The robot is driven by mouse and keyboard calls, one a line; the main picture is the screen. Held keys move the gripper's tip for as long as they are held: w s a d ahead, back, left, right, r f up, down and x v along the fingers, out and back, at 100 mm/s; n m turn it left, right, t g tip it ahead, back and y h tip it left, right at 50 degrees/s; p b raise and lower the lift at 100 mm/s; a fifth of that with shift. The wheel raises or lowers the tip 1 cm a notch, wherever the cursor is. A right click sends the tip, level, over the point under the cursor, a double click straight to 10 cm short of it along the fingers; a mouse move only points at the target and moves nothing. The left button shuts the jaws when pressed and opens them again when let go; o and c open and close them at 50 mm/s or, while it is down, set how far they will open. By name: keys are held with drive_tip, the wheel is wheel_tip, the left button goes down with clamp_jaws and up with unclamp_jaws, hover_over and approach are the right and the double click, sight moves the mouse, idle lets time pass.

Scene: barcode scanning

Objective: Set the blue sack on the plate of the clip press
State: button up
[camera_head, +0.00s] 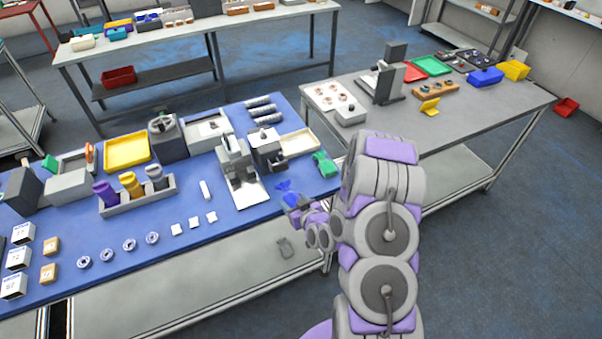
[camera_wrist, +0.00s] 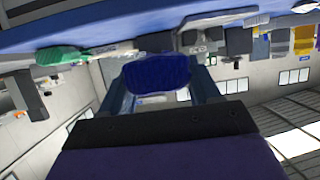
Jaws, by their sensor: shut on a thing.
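My gripper (camera_head: 292,198) is shut on the small blue sack (camera_head: 285,187), held over or just before the front edge of the blue-topped bench. The wrist view, which looks upside down, shows the blue sack (camera_wrist: 157,74) between the fingers. Two grey machines stand on the bench, left of and behind the sack. The nearer machine (camera_head: 233,158) has a bare pale metal plate (camera_head: 250,194) at its foot, which lies left of the sack and apart from it. The other machine (camera_head: 267,146) stands just right of it. I cannot tell for certain which one is the clip press.
A green tool (camera_head: 324,164) lies right of the sack, also visible in the wrist view (camera_wrist: 62,56). White squares (camera_head: 194,222), several rings (camera_head: 152,238) and a small white block (camera_head: 206,189) lie to the left. A grey table (camera_head: 450,118) stands to the right.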

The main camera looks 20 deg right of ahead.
drive_tip(key=shift+f, duration=0.1)
idle(0.3)
drive_tip(key=b, duration=0.2)
drive_tip(key=w+b, duration=0.1)
drive_tip(key=b, duration=0.1)
drive_tip(key=shift+w+d+f, duration=0.1)
drive_tip(key=shift+d+f, duration=0.15)
drive_tip(key=shift+d, duration=0.15)
drive_tip(key=w+d+b, duration=0.1)
drive_tip(key=b, duration=0.2)
hover_over(306, 181)
drive_tip(key=shift+s+a+f, duration=0.35)
drive_tip(key=shift+s, duration=0.05)
drive_tip(key=f, duration=0.2)
drive_tip(key=f+b, duration=0.1)
drive_tip(key=shift+w+d+f, duration=0.2)
drive_tip(key=shift+w+d, duration=0.15)
drive_tip(key=shift+r, duration=0.1)
drive_tip(key=o, duration=1.2)
drive_tip(key=shift+c, duration=0.2)
